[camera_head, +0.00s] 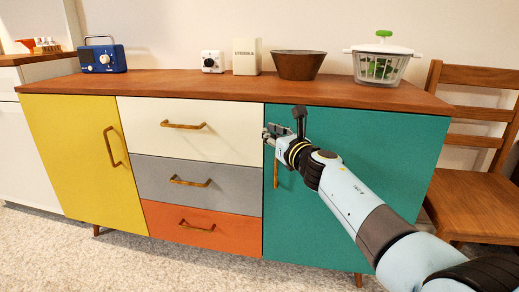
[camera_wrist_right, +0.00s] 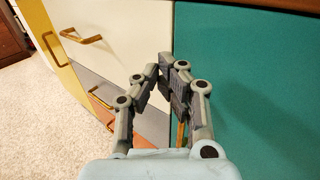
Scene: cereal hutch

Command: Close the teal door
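The teal door (camera_head: 350,190) is the right front panel of the hutch. It looks flush or nearly flush with the cabinet front; a small gap cannot be ruled out. It also fills the right of the wrist view (camera_wrist_right: 255,90). Its upright brass handle (camera_head: 276,174) is near its left edge, partly hidden by my arm, and shows partly behind the fingers in the wrist view (camera_wrist_right: 181,132). My right gripper (camera_head: 268,132) is at the door's left edge, above the handle. Its fingertips (camera_wrist_right: 173,62) are together with nothing visible between them. My left gripper is out of view.
White, grey and orange drawers (camera_head: 192,169) and a yellow door (camera_head: 80,160) look shut. The wooden top (camera_head: 200,86) bears a blue radio (camera_head: 103,57), brown bowl (camera_head: 298,65) and salad spinner (camera_head: 380,65). A wooden chair (camera_head: 470,190) stands close on the right.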

